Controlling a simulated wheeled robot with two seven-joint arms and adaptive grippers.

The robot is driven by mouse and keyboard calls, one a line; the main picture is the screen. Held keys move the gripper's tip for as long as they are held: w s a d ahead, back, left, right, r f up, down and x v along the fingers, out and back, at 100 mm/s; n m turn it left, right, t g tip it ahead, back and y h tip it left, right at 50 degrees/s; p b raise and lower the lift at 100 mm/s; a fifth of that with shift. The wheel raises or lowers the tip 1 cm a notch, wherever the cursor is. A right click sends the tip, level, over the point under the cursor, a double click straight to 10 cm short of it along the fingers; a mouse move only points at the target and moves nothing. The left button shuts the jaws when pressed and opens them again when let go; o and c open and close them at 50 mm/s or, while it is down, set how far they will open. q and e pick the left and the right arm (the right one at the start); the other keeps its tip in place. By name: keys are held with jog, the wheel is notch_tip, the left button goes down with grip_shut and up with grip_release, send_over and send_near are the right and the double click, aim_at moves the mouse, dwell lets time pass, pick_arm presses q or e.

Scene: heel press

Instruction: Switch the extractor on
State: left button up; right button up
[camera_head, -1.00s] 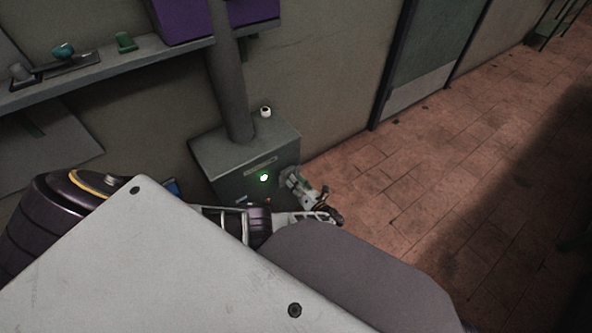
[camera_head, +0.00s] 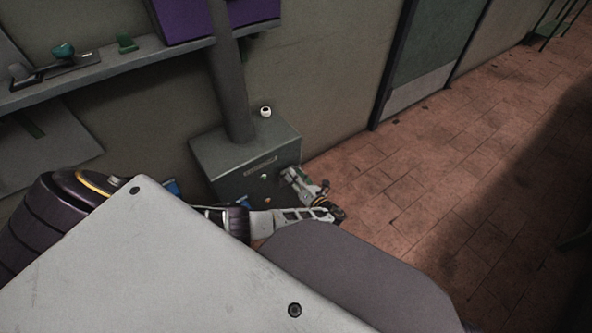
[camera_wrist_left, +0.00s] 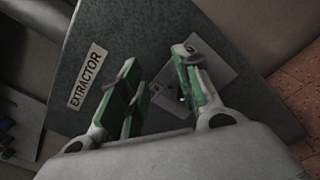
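The extractor is a dark grey-green box (camera_head: 235,165) with a thick pipe rising from its top, against the wall. The small lamp (camera_head: 264,176) on its front is not glowing brightly. In the left wrist view the box's front (camera_wrist_left: 150,45) carries an EXTRACTOR label (camera_wrist_left: 86,75) and a light grey plate (camera_wrist_left: 222,72). My left gripper (camera_head: 289,176) is at the right side of the box front. In the left wrist view my left gripper (camera_wrist_left: 158,78) is open, its green-padded fingers apart in front of the plate. The fingers partly hide the plate, and I cannot tell whether they touch it. My right gripper is not in view.
A small white round item (camera_head: 266,111) sits on the box's top at the back. A wall shelf (camera_head: 95,72) with small objects runs at the left. The tiled floor (camera_head: 440,170) to the right is clear. A door (camera_head: 432,50) stands behind.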

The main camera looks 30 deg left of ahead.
pick_arm(q)
jog(key=shift+r, duration=2.3)
jog(key=shift+d+f, duration=0.1)
jog(key=shift+f, duration=0.05)
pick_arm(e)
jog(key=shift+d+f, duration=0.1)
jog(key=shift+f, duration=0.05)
